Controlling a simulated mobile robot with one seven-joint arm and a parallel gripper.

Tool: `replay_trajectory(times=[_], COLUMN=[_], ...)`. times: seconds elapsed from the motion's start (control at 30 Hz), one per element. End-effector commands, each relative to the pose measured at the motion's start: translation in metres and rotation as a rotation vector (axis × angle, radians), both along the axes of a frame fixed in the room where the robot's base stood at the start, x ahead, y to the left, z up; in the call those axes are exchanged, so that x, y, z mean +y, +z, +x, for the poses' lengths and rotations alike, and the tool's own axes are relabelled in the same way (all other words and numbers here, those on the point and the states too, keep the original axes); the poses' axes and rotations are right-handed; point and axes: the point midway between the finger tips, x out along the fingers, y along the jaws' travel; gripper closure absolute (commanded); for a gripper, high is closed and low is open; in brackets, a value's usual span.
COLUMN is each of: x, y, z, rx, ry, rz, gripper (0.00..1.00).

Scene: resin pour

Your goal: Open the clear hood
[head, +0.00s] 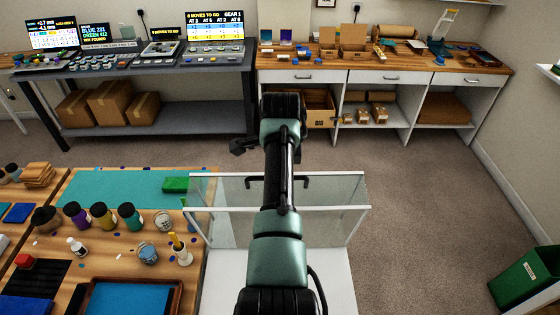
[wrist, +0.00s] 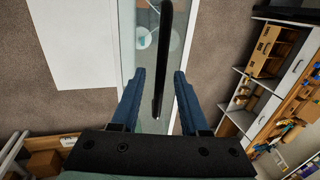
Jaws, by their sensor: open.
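The clear hood (head: 340,229) has glass panels with white edges and stands right of the workbench, partly hidden behind my arm. I cannot tell how far it is open. Its dark bar handle (head: 322,178) shows at the far upper edge. In the wrist view the handle (wrist: 164,50) is a long black bar running along a pale glass panel (wrist: 130,40). My gripper (wrist: 159,74) is open, with its two blue fingers on either side of the bar and a gap showing on each side. In the head view my arm hides most of the gripper.
The workbench (head: 120,258) on the left holds several paint jars, cups and a blue tray (head: 130,298). A dark control desk (head: 150,64) and a wooden counter (head: 390,68) line the back wall. A green bin (head: 525,278) stands at right. Carpet (head: 430,200) there is clear.

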Motion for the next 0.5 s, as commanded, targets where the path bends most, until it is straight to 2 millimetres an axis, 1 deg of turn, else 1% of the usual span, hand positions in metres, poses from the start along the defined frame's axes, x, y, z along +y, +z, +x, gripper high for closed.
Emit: replay_trajectory(times=[0.13, 0.4, 0.5], x=[0.000, 0.000, 0.000], y=[0.020, 0.078, 0.094], z=[-0.005, -0.022, -0.027], rx=[-0.006, -0.006, -0.004], ry=[0.001, -0.001, 0.000], rz=[0.000, 0.000, 0.001], gripper=[0.55, 0.55, 0.55])
